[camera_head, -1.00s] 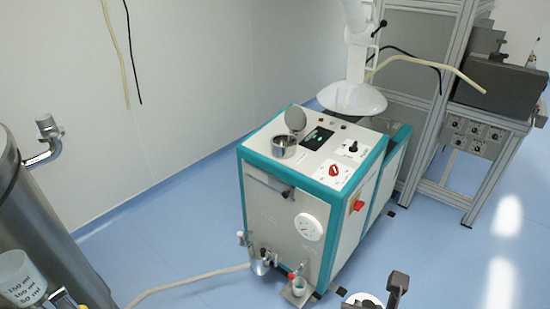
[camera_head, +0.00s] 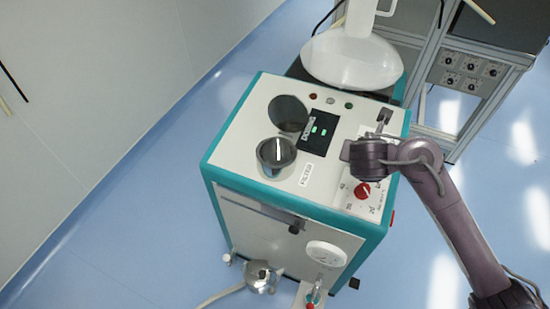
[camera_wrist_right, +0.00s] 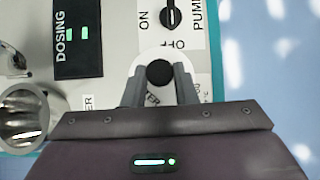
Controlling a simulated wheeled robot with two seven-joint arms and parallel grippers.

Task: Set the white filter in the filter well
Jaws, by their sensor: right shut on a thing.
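The white filter (camera_wrist_right: 186,66) is a white disc with a black knob (camera_wrist_right: 159,73), seen in the right wrist view. My right gripper (camera_wrist_right: 160,82) is shut on the knob. In the head view my right gripper (camera_head: 354,158) is above the right part of the machine top and hides the filter. The filter well (camera_head: 275,158) is a round metal cup to its left, by the FILTER label (camera_head: 306,178). The well looks empty. Its round lid (camera_head: 288,112) stands open behind it. The well (camera_wrist_right: 24,124) also shows at the left of the wrist view. My left gripper is out of view.
The machine top (camera_head: 258,112) carries a dosing display (camera_head: 319,133), a red knob (camera_head: 362,190) and a pump switch (camera_head: 383,118) close to my right gripper. A white funnel-shaped vessel (camera_head: 350,60) stands behind. Free floor lies to the left.

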